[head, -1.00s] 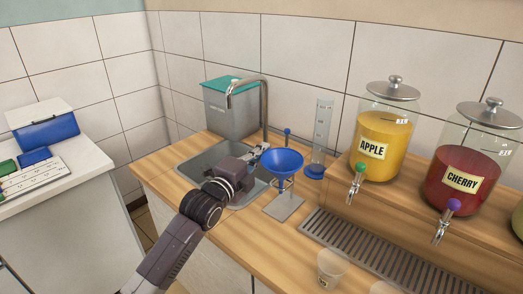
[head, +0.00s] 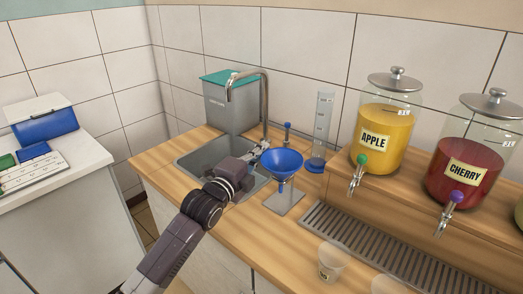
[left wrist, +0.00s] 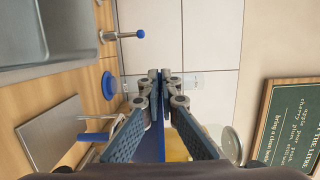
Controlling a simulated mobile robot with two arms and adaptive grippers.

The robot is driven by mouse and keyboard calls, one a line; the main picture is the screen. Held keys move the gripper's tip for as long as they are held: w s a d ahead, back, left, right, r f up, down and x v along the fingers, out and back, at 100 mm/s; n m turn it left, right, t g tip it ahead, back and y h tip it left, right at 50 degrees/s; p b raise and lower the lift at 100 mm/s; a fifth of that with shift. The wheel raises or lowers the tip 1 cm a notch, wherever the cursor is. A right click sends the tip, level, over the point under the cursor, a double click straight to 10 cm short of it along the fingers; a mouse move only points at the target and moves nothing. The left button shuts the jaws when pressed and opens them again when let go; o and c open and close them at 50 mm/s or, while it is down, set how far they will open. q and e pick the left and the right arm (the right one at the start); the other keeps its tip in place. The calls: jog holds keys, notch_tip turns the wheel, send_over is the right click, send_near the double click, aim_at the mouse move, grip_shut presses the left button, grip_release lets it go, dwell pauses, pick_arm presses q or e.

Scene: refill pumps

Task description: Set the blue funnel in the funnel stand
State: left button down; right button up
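The blue funnel (head: 283,160) is upright, with its cone over the funnel stand (head: 290,204), a grey plate with a thin support. My left gripper (head: 262,149) is at the funnel's far left rim. In the left wrist view its fingertips (left wrist: 160,76) are close together with a thin blue strip of the funnel (left wrist: 161,135) between them. The stand's plate (left wrist: 57,128) lies at left in that view. I cannot tell whether the funnel rests in the stand's ring. My right gripper is not in view.
The sink (head: 203,155) with its tall faucet (head: 266,105) is behind my left arm. A graduated cylinder (head: 322,125) stands right behind the funnel. Apple (head: 382,135) and cherry (head: 465,165) dispensers stand at right, above a drip grate (head: 385,250). A clear cup (head: 330,262) is in front.

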pick_arm(q)
jog(key=c, duration=2.1)
grip_release()
